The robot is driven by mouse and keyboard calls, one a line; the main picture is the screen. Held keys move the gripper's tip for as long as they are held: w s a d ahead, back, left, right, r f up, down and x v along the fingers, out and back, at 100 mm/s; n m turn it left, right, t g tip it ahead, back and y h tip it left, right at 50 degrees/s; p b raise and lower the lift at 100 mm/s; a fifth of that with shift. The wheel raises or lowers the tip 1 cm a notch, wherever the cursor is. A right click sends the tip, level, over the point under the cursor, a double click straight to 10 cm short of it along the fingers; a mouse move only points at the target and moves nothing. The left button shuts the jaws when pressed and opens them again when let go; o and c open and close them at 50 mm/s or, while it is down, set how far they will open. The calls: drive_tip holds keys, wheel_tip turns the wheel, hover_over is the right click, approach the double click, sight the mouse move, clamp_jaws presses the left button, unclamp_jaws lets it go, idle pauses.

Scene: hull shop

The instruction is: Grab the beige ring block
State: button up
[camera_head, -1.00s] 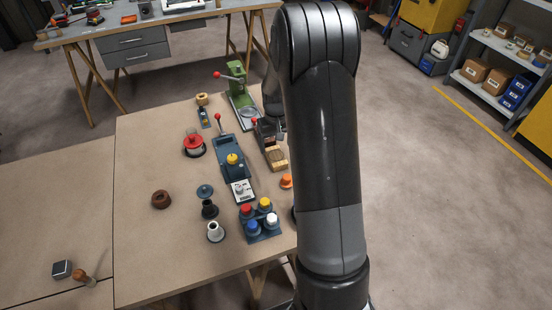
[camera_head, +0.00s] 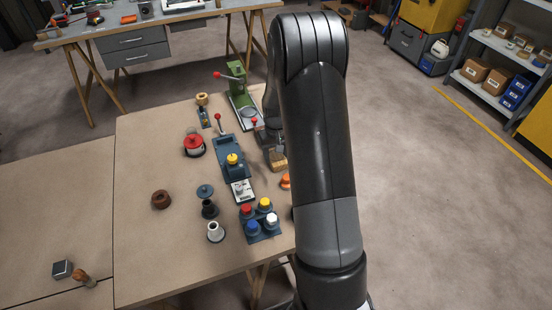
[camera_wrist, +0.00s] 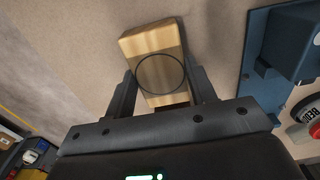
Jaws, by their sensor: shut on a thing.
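The beige ring block (camera_wrist: 150,42) is a pale wooden block with a thin dark circle on its face. In the wrist view it lies between the two fingers of my gripper (camera_wrist: 163,78), which are shut on its sides. Its far end sticks out past the fingertips. In the head view the block (camera_head: 279,166) shows at the right side of the table, partly covered by my gripper and arm. I cannot tell whether it is lifted off the table top.
A blue-grey lever fixture (camera_head: 233,160) stands just left of the block, and a green press (camera_head: 238,85) stands behind. An orange piece (camera_head: 285,181) lies in front. A tray with several coloured caps (camera_head: 262,232) is nearer. The table's left part is mostly clear.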

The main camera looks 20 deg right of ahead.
drive_tip(key=c, duration=0.4)
drive_tip(key=shift+r, duration=0.1)
